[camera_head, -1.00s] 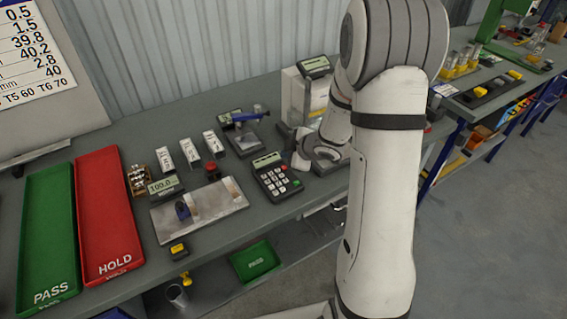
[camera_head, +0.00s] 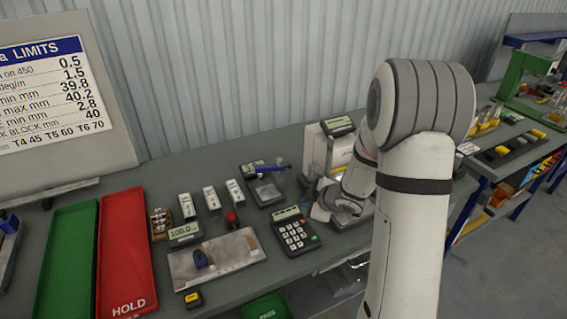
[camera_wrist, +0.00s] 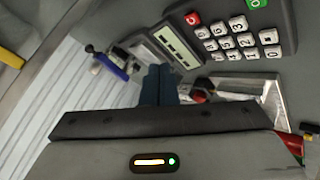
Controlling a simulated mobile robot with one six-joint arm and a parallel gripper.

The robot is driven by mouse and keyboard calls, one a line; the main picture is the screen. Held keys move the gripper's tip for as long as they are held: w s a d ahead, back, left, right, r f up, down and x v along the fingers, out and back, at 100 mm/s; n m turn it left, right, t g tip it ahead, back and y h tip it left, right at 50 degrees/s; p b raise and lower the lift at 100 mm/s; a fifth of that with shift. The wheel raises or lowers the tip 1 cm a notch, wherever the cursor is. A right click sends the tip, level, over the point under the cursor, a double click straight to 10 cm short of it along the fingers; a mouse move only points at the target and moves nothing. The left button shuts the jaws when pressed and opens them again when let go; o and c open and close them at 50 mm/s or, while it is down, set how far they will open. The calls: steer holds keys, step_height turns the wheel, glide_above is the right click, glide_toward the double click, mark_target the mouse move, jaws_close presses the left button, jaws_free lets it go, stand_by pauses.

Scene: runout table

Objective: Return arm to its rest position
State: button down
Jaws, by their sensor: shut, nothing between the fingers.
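My gripper (camera_wrist: 159,85) shows in the wrist view as two dark fingers pressed together with nothing between them. In the head view my white arm stands at the right and bends down toward the bench. The wrist end is beside the keypad unit (camera_head: 296,232), and the fingertips are hidden there. In the wrist view the keypad unit (camera_wrist: 235,35) is at the upper right, apart from the fingers. The arm is still bent over the bench.
The grey bench holds a green tray (camera_head: 66,262), a red HOLD tray (camera_head: 125,250), a metal plate (camera_head: 232,252), small white blocks and a blue-handled instrument (camera_head: 265,185). A white machine (camera_head: 322,150) stands behind my wrist. Open floor (camera_head: 500,262) lies at the right.

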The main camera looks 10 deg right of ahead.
steer(key=s+d+r+m+h+b, duration=0.1)
steer(key=s+d+r+m+h, duration=0.25)
steer(key=r, duration=0.25)
steer(key=s+d+r+m+h+b, duration=0.1)
steer(key=s+d+r+m+h, duration=0.15)
steer(key=s+r+m, duration=0.2)
steer(key=s+a+r+m+g, duration=0.1)
steer(key=s+a+m, duration=0.1)
steer(key=s, duration=0.4)
steer(key=s+a+r+m+g+y+b, duration=0.1)
steer(key=s+a+m+g, duration=0.1)
steer(key=s, duration=0.5)
steer(key=s+a+r+m+g, duration=0.1)
steer(key=s+a+m, duration=0.2)
steer(key=s, duration=0.4)
steer(key=shift+r+g+b, duration=0.3)
steer(key=shift+r+b, duration=0.05)
